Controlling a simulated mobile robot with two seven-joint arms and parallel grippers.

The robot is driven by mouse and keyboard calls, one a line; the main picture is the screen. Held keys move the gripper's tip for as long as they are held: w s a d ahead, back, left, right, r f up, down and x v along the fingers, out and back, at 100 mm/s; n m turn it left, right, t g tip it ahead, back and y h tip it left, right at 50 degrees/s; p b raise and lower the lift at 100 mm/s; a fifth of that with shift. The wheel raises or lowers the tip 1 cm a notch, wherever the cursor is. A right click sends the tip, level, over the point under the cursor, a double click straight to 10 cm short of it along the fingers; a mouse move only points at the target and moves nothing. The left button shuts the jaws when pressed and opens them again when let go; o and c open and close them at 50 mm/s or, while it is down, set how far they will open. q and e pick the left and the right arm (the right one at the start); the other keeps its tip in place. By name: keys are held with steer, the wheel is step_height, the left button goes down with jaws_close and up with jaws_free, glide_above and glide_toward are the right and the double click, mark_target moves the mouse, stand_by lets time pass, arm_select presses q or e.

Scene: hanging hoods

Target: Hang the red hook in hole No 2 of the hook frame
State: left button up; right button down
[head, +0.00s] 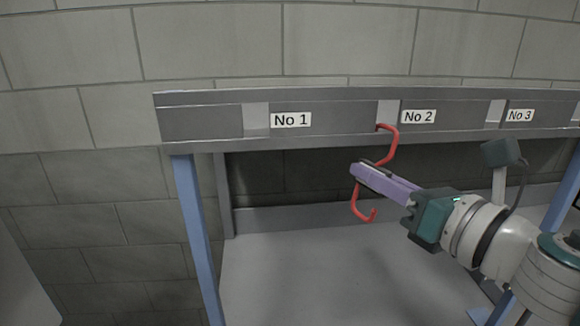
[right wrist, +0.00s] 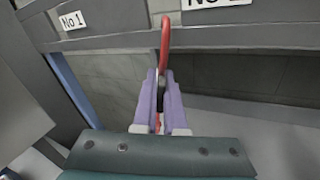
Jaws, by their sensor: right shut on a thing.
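The red hook (head: 391,146) is S-shaped and held upright, its upper curve in front of the frame's beam. My right gripper (head: 361,172) is shut on the hook's middle, with purple fingers on either side. In the right wrist view the hook (right wrist: 165,40) rises from between the fingers (right wrist: 162,85). The hook frame (head: 340,118) is a grey beam with labels. The light slot of hole No 2 (head: 388,109) is left of the No 2 label (head: 419,116). The hook's upper tip overlaps this slot's lower part; I cannot tell whether it is inside. My left gripper is not in view.
Labels No 1 (head: 291,120) and No 3 (head: 520,115) sit on the same beam, each with a light slot to its left. A blue post (head: 196,235) supports the left end. A grey shelf surface (head: 300,280) below is clear.

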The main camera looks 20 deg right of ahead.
steer(key=shift+f, duration=0.1)
steer(key=c, duration=0.9)
jaws_free()
